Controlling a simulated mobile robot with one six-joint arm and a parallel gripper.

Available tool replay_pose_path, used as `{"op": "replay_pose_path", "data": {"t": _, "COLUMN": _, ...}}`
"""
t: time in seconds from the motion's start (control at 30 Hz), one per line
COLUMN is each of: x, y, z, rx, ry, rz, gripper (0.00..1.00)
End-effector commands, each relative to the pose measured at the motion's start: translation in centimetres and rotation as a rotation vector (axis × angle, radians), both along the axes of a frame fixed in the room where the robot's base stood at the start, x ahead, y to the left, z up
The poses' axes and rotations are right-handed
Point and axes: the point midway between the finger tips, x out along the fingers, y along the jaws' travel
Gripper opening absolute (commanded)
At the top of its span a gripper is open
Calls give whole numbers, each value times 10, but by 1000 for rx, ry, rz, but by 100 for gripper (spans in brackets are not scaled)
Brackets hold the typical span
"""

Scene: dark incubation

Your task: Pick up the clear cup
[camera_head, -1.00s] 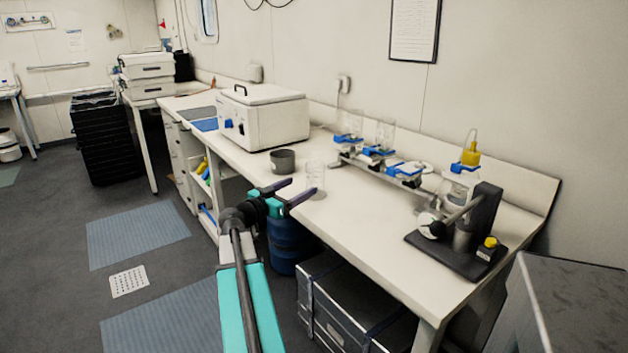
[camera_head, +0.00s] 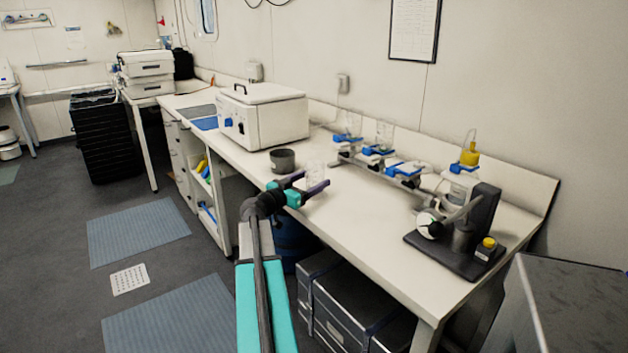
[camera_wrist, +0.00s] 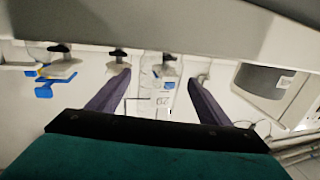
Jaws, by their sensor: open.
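The clear cup (camera_head: 315,171) stands near the front edge of the white bench, a little right of a grey cup. My gripper (camera_head: 317,179) is open, reaching in over the bench edge, with its two dark purple fingers on either side of the clear cup. In the wrist view, the clear cup (camera_wrist: 158,88) shows between the two spread fingers of my gripper (camera_wrist: 160,77); a small gap is seen on each side. The cup's see-through wall makes its exact outline faint.
The grey cup (camera_head: 282,160) stands close to the left of the fingers. A white box-shaped device (camera_head: 263,118) is behind it. A rack with blue clamps (camera_head: 378,151) runs along the wall side. A black stand (camera_head: 462,246) is at the right.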

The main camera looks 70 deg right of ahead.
Motion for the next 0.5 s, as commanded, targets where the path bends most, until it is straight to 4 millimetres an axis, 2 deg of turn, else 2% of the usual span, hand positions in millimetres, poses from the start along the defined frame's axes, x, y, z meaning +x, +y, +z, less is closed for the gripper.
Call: {"op": "replay_pose_path", "data": {"t": 0.5, "x": -16, "y": -45, "z": 2, "rx": 0, "ry": 0, "rz": -2, "gripper": 72}}
